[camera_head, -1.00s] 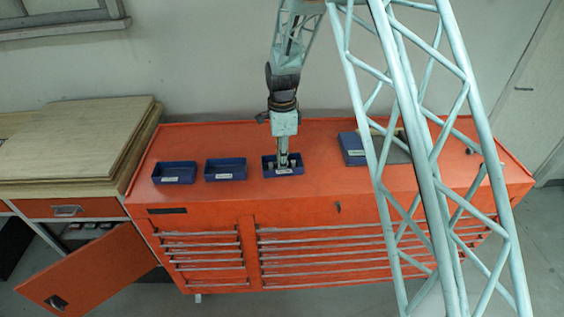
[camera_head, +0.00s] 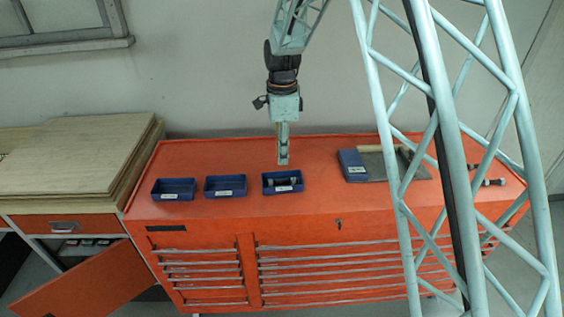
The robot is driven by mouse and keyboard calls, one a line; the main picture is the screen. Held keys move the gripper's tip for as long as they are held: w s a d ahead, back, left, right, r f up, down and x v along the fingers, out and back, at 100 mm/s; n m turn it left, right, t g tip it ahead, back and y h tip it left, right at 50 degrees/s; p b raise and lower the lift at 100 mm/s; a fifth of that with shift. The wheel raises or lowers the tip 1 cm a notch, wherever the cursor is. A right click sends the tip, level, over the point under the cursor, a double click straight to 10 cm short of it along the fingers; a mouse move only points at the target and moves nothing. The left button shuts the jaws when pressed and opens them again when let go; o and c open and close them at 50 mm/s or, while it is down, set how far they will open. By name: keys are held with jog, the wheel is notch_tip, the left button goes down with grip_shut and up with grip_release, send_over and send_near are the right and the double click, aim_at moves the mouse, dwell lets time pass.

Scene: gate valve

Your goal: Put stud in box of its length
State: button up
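Three small blue boxes with white labels stand in a row on the orange cabinet top: a left box (camera_head: 174,196), a middle box (camera_head: 225,193) and a right box (camera_head: 283,189). The left and middle boxes look empty. Small grey, light-tipped stud shapes (camera_head: 293,182) lie inside the right box; their number and lengths are too small to tell. More grey studs (camera_head: 490,183) lie at the cabinet's right end, partly behind my lattice structure. My gripper (camera_head: 283,161) points down above the right box, clear of it. No stud shows at its tips, and its finger gap cannot be made out.
A grey plate (camera_head: 377,166) with a blue labelled block (camera_head: 352,165) lies right of the boxes. Wooden boards (camera_head: 65,160) are stacked at the left. An orange cabinet door (camera_head: 90,270) hangs open below them. The cabinet top (camera_head: 215,155) behind the boxes is clear.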

jog(key=shift+r, duration=0.4)
dwell(0.4)
